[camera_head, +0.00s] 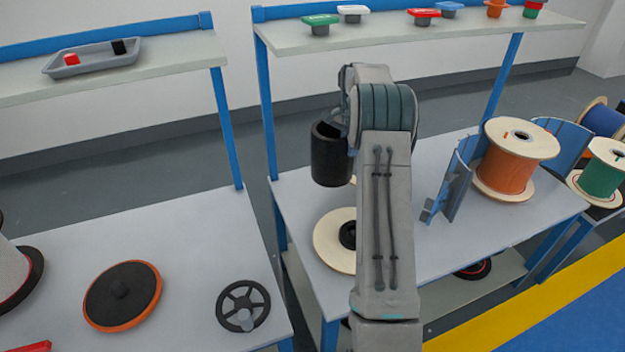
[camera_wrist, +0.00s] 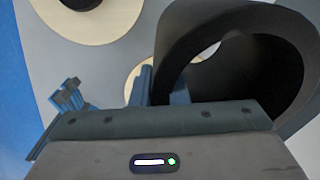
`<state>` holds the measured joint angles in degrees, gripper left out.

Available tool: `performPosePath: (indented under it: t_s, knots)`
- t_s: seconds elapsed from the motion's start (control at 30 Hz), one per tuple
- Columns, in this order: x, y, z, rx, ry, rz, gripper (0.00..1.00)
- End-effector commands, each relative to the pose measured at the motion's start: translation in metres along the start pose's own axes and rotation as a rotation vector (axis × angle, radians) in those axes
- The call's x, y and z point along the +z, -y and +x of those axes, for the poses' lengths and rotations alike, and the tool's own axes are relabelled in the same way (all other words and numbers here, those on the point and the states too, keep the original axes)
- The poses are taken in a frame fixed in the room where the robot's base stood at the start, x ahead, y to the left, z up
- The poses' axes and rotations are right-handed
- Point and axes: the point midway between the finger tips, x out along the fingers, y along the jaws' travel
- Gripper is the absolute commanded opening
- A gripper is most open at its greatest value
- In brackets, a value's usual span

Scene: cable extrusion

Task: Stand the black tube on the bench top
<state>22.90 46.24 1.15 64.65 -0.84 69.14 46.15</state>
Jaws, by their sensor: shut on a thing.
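The black tube (camera_head: 330,158) is held up over the bench top (camera_head: 298,200) in the head view, looking upright with its open end up. In the wrist view the tube (camera_wrist: 296,60) fills the right side, and I look into its hollow inside. My gripper (camera_wrist: 163,88) is shut on the tube's wall at the rim. In the head view the gripper is mostly hidden behind my arm. The gap between the tube's lower end and the bench is hard to judge.
A wooden reel (camera_head: 332,240) lies on the bench just below the tube, partly behind my arm. A blue bracket (camera_head: 455,185) and an orange cable spool (camera_head: 510,162) stand to the right. A shelf (camera_head: 385,36) with small coloured parts runs above the back. Bench left of the reel is clear.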

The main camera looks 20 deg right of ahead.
Motion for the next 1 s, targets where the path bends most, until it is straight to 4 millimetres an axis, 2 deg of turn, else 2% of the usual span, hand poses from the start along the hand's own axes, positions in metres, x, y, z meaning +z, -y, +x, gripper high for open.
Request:
performPosePath:
  t_s: [0.03, 0.2, 0.4, 0.57, 0.83, 1.0]
  knots:
    - [0.010, 0.011, 0.009, 0.001, 0.003, -0.007, 0.00]
    - [0.035, 0.041, 0.032, 0.001, 0.001, -0.007, 0.00]
    - [0.053, 0.064, 0.049, 0.000, -0.001, -0.005, 0.00]
    - [0.057, 0.069, 0.057, 0.000, -0.001, -0.003, 0.00]
    - [0.058, 0.069, 0.091, 0.001, 0.001, -0.003, 0.00]
    - [0.057, 0.069, 0.093, -0.001, -0.002, -0.004, 0.00]
